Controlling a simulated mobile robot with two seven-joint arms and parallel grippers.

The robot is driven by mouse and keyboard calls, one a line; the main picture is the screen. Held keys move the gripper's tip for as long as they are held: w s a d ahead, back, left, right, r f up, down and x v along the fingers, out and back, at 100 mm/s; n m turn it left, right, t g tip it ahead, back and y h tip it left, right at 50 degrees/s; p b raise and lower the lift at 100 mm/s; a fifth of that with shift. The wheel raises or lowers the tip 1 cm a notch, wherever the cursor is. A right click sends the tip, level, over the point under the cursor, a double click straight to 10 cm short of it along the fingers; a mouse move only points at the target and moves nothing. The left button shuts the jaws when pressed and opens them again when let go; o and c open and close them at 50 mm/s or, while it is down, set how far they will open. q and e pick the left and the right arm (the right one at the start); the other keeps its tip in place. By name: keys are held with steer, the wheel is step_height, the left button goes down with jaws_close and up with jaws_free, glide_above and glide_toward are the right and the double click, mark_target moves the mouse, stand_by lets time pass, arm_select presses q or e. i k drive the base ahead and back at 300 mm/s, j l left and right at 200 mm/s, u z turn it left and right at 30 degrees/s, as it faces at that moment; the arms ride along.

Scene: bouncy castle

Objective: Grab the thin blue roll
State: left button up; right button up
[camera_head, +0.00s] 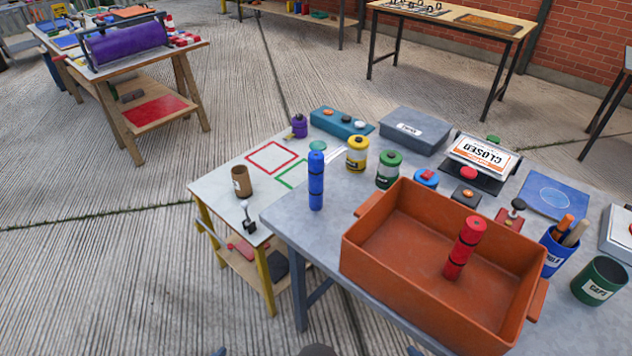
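The thin blue roll (316,182) stands upright on the grey table (345,205), near its left corner. It has dark bands and nothing touches it. A similar red roll (464,248) stands tilted inside the orange tray (395,255). Neither of my grippers can be made out; only small dark slivers, likely parts of my own body, show at the bottom edge.
Yellow (357,154) and green (388,169) canisters stand right of the blue roll. A lower white side table (225,205) with a brown cup (241,182) adjoins on the left. Table surface around the roll is clear.

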mark_target(315, 158)
steer(key=i+j, duration=0.15)
steer(key=j, duration=0.2)
steer(key=i+j, duration=0.2)
steer(key=i+j+z, duration=0.1)
steer(key=z, duration=0.25)
steer(key=j+z, duration=0.7)
steer(key=i+l, duration=0.05)
steer(key=l, duration=0.05)
